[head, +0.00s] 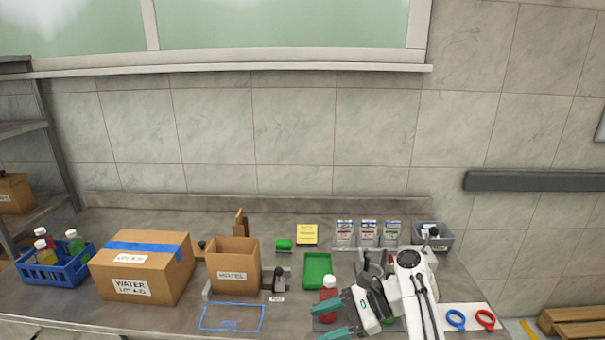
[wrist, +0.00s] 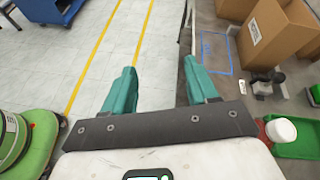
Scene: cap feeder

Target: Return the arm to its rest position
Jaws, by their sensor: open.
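My gripper (head: 340,320) is at the front of the bench in the head view, low in the picture. Its two teal fingers point left and stand apart with nothing between them. The wrist view shows the same open gripper (wrist: 162,95) over the bench edge and the floor. My white arm (head: 408,285) reaches in from the right side of the bench and bends forward.
A red bottle (head: 327,298) with a white cap stands close behind my gripper, by a green tray (head: 318,268). An open carton (head: 232,268), a taped box (head: 142,270) and a blue crate (head: 52,272) stand left. The blue outlined bench area (head: 230,318) is empty.

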